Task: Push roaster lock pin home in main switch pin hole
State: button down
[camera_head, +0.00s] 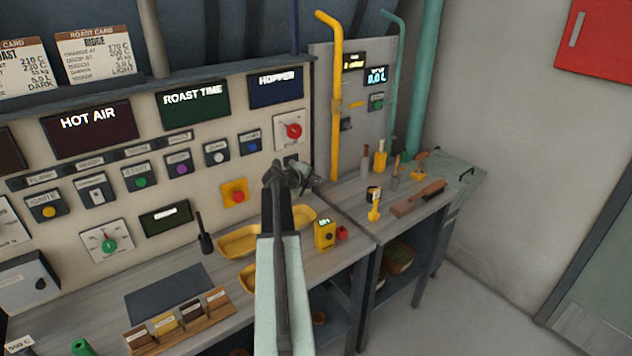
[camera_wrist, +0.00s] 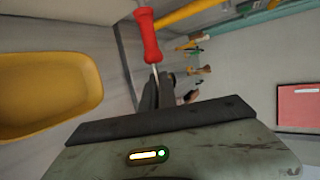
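In the wrist view a pin with a red handle (camera_wrist: 149,38) and thin metal shaft, apparently the roaster lock pin, runs down between the fingertips of my gripper (camera_wrist: 158,92). The dark fingers look closed on the shaft. In the head view my gripper (camera_head: 300,172) is close to the panel, just below the red rotary knob (camera_head: 293,131), which looks like the main switch. No pin can be made out there. The pin hole is not visible, and my gripper covers part of the panel below the knob.
The control panel (camera_head: 160,215) rises behind the bench. Yellow trays (camera_head: 240,241) and a yellow meter (camera_head: 325,234) sit below my gripper; one tray (camera_wrist: 45,80) shows in the wrist view. A yellow pipe (camera_head: 335,100) and tools (camera_head: 380,160) stand to the right.

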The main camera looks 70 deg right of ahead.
jog(key=shift+w+d, duration=0.5)
jog(key=shift+w, duration=0.3)
jog(key=c, duration=1.6)
grip_release()
jog(key=shift+a, duration=0.1)
jog(key=p+v, duration=0.3)
jog(key=v, duration=0.4)
jog(key=shift+a+r+p, duration=0.2)
jog(key=shift+a+p, duration=0.05)
jog(key=shift+p, duration=0.1)
